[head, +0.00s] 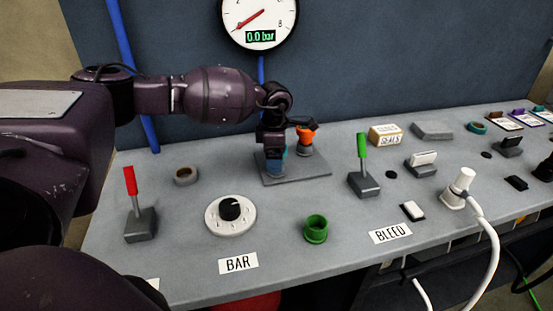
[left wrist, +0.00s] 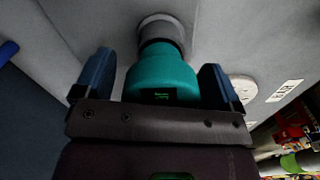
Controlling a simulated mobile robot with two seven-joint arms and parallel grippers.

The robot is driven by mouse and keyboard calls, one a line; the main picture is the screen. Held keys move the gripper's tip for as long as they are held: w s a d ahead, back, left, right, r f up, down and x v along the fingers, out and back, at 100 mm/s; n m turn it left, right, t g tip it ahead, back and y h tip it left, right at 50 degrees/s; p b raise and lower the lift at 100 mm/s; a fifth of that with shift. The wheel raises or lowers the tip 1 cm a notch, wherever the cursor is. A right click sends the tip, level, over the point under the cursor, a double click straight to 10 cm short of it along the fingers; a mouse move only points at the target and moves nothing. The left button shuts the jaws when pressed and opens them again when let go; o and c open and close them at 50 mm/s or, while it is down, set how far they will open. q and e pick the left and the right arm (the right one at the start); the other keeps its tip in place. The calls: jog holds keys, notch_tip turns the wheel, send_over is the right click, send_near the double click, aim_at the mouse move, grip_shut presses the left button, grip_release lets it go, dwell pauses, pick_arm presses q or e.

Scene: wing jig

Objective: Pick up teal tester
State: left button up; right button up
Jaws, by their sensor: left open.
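The teal tester (left wrist: 160,74) stands on a grey round base, its teal body between the two blue fingers of my left gripper (left wrist: 160,80) in the left wrist view. The fingers are open, one on each side, with a small gap to the tester. In the head view my left gripper (head: 274,160) reaches down over the grey plate (head: 305,173) and hides most of the tester. My right gripper is in neither view.
An orange tester (head: 306,138) stands close to the right of my left gripper. A green-handled lever (head: 363,170), green ring (head: 316,229), dial (head: 230,213) and red-handled lever (head: 136,205) stand around on the bench. A pressure gauge (head: 259,18) hangs behind.

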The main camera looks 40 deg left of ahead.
pick_arm(q)
jog(key=c, duration=1)
notch_tip(320, 180, up, 23)
jog(key=p, duration=0.2)
jog(key=shift+p, duration=0.3)
dwell(0.4)
